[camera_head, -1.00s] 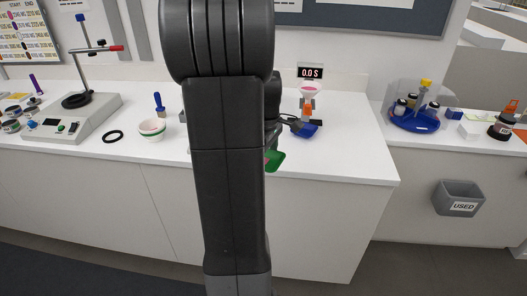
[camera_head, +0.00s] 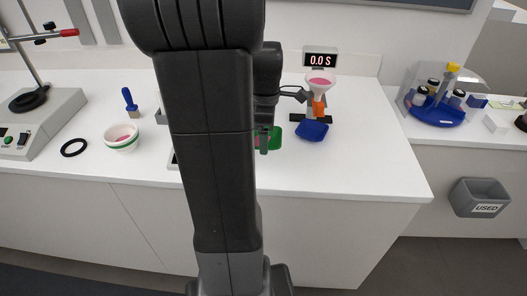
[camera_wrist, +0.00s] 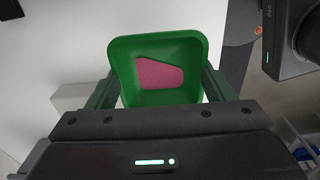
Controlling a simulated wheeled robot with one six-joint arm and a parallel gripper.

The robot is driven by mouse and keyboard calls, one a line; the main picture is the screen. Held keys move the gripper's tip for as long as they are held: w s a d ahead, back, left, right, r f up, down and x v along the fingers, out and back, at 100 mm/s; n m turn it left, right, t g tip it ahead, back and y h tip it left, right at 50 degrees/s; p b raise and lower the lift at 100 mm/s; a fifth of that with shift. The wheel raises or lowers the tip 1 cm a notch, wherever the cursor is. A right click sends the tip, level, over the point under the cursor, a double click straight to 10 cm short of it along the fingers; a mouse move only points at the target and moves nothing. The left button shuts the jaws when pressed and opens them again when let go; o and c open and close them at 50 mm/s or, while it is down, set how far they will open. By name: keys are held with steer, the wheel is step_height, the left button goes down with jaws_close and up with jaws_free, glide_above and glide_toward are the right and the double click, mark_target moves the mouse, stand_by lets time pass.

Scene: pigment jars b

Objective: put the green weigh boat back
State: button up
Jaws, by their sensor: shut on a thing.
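The green weigh boat (camera_head: 276,138) is partly hidden behind my arm in the head view. The wrist view shows it (camera_wrist: 197,62) whole, holding a flat patch of pink powder (camera_wrist: 158,74). My gripper (camera_head: 264,141) is shut on the boat, with a finger at each side of it in the wrist view (camera_wrist: 161,90). The boat is over the white counter, left of a blue weigh boat (camera_head: 312,131). I cannot tell whether it touches the counter.
A funnel (camera_head: 319,82) on an orange-necked stand below a 0.0 S display (camera_head: 320,60) is close behind the blue boat. A white bowl with green bands (camera_head: 122,138), a black ring (camera_head: 74,147) and a blue-handled brush (camera_head: 129,98) stand left. The counter's front right is clear.

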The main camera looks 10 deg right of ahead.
mark_target(265, 162)
steer(key=shift+f, duration=3.45)
steer(key=shift+f, duration=0.2)
steer(key=o, duration=1)
steer(key=shift+r, duration=0.15)
step_height(265, 162, up, 12)
steer(key=shift+r, duration=0.1)
